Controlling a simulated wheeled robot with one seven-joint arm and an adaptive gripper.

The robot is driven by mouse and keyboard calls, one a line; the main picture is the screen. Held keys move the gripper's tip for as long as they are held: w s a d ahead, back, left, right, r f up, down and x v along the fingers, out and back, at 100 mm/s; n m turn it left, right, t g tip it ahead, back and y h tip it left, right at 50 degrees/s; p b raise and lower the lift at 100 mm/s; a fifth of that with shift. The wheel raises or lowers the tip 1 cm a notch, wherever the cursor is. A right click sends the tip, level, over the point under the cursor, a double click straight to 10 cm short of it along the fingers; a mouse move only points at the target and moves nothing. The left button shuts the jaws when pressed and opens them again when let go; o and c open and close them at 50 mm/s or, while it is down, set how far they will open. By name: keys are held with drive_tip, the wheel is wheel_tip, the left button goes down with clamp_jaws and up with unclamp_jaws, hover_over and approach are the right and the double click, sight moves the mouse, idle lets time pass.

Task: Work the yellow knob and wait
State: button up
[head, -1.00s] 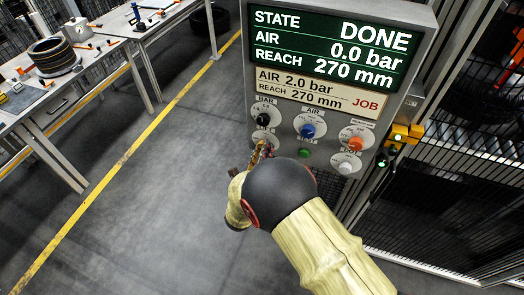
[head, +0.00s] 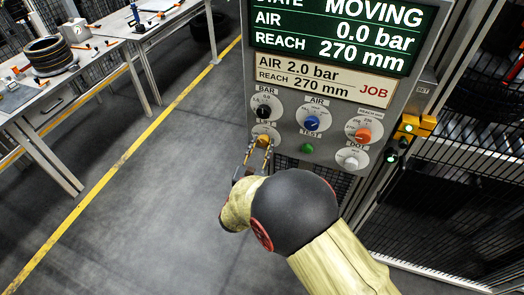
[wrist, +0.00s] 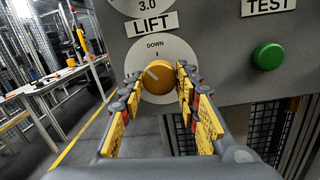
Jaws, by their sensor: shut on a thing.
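The yellow knob (wrist: 158,76) sits on a round white dial marked LIFT, with DOWN at its top. It also shows in the head view (head: 263,140), low on the grey panel (head: 330,160). The white line on the knob points to the upper left. My gripper (wrist: 158,80) has its fingers on both sides of the knob and is shut on it; in the head view it (head: 259,153) reaches the knob from below. The job card (head: 322,82) reads AIR 2.0 bar, REACH 270 mm.
A mesh fence (head: 450,190) stands right. Tables (head: 60,100) stand left, with open floor between.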

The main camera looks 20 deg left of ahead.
drive_tip(key=m+b, duration=0.4)
drive_tip(key=shift+f+m+h, duration=0.2)
drive_tip(key=shift+m+h, duration=0.1)
drive_tip(key=shift+m, duration=0.1)
drive_tip(key=shift+a+r+m+b, duration=0.1)
drive_tip(key=shift+m+b, duration=1.1)
drive_tip(key=shift+m, duration=0.3)
drive_tip(key=shift+h, duration=0.3)
drive_tip(key=o, duration=1.2)
drive_tip(key=shift+c, duration=0.2)
drive_tip(key=shift+r, duration=0.1)
drive_tip(key=s+a+f, duration=0.1)
drive_tip(key=s, duration=1.1)
